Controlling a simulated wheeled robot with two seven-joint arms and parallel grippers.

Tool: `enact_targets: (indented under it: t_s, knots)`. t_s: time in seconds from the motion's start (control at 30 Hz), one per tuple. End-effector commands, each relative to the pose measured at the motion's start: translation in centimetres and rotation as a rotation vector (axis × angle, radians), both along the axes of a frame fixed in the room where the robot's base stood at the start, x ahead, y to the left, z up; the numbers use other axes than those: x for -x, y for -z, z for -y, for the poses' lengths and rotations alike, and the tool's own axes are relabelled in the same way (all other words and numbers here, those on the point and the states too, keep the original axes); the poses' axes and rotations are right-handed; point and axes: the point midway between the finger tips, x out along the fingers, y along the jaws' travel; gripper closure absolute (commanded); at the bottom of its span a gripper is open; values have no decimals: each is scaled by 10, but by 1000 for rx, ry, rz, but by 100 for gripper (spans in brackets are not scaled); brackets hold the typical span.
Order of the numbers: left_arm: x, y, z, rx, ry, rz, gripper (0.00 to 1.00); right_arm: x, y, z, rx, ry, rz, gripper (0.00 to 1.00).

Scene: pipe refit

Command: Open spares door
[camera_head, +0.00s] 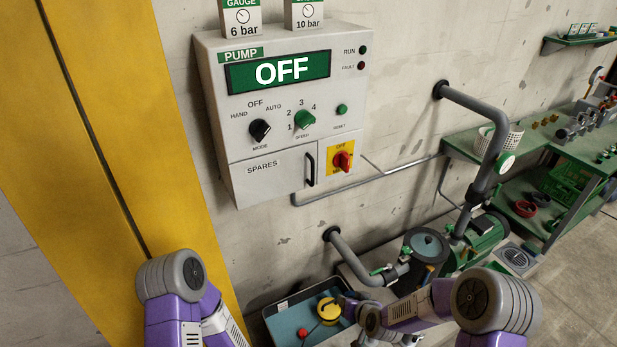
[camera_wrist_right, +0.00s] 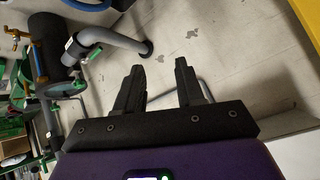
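The spares door (camera_head: 268,176) is a pale grey panel marked SPARES, at the lower left of the pump control box (camera_head: 212,100) on the wall. It looks shut and flush with the box. Its black vertical handle (camera_head: 309,170) is at the door's right edge, and nothing touches it. My right gripper (camera_wrist_right: 158,85) is open and empty in the right wrist view, with the wall behind its fingers. In the head view my right arm reaches left, low and below the box; its fingers are hard to make out. My left arm shows at the lower left, but its gripper is out of view.
A red rotary switch (camera_head: 342,161) on a yellow plate is just right of the handle. A grey pipe (camera_head: 480,125) and green pump (camera_head: 478,240) stand to the right. A tray (camera_head: 290,322) with a yellow item is below. The wall before the door is clear.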

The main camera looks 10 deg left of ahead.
Motion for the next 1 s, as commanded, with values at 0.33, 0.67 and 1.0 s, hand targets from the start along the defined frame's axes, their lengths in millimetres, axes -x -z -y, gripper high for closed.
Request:
enact_targets:
  t_s: [0.33,0.67,1.0]
  knots:
    - [0,11,0,0,0,0,57,-131,-262,-92,12,-90,764,62]
    - [0,13,0,0,0,0,57,-148,-301,-108,9,-90,857,62]
    - [0,15,0,0,0,0,57,-188,-299,-125,8,-90,855,62]
